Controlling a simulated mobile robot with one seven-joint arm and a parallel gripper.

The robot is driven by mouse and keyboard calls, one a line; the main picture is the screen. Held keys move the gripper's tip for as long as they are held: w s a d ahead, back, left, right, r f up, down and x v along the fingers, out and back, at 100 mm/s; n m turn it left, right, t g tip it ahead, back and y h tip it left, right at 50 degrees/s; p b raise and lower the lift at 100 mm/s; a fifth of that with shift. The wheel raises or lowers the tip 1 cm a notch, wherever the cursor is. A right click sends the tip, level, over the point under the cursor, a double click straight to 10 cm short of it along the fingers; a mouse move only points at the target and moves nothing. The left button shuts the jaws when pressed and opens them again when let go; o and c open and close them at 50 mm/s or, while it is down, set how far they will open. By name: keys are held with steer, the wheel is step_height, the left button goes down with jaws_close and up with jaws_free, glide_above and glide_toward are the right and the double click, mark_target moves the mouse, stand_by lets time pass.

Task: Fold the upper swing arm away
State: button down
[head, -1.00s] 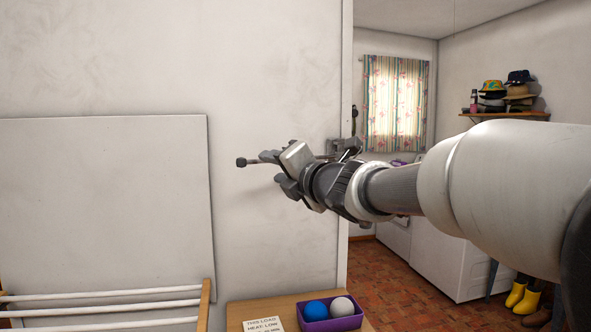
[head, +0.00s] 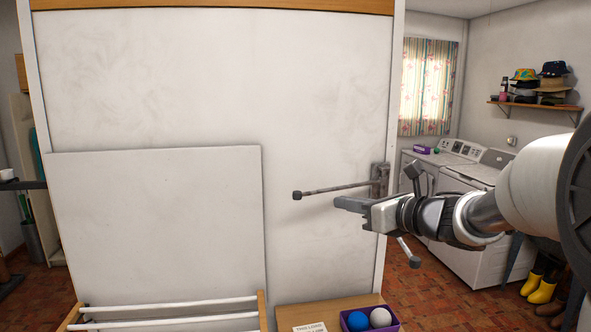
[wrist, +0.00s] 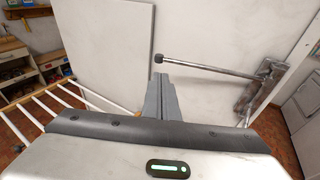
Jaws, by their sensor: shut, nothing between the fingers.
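The upper swing arm (head: 335,188) is a thin grey metal rod with a dark knob at its left end. It sticks out leftward from a metal bracket (head: 379,180) near the right edge of a white panel. The rod also shows in the wrist view (wrist: 210,69), running from the knob to the bracket (wrist: 262,84). A second, lower arm (head: 405,248) with a dark knob points down and to the right, partly behind my wrist. My gripper (head: 340,202) is shut and empty, just below the upper rod in the head view. Its fingers (wrist: 160,82) appear apart from the rod.
A white board (head: 160,225) leans against the panel on the left, above a rack with white rails (head: 165,311). A purple box (head: 368,321) with balls sits on a low wooden top (head: 320,312). White washing machines (head: 462,190) stand behind at the right.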

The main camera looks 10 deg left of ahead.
steer(key=p, duration=0.4)
glide_toward(301, 197)
steer(key=shift+n, duration=0.3)
steer(key=x, duration=0.6)
steer(key=shift+w+a, duration=0.15)
steer(key=shift+a, duration=0.05)
steer(key=shift+b, duration=0.35)
steer(key=w+a+m+t+h+b, duration=0.2)
steer(key=w+a+m+h+b, duration=0.1)
steer(key=w+b, duration=0.4)
steer(key=a+b, duration=0.1)
steer(key=b, duration=0.2)
steer(key=shift+a+r+t+h, duration=0.3)
steer(key=shift+a+r+h, duration=0.05)
steer(key=shift+r+h, duration=0.05)
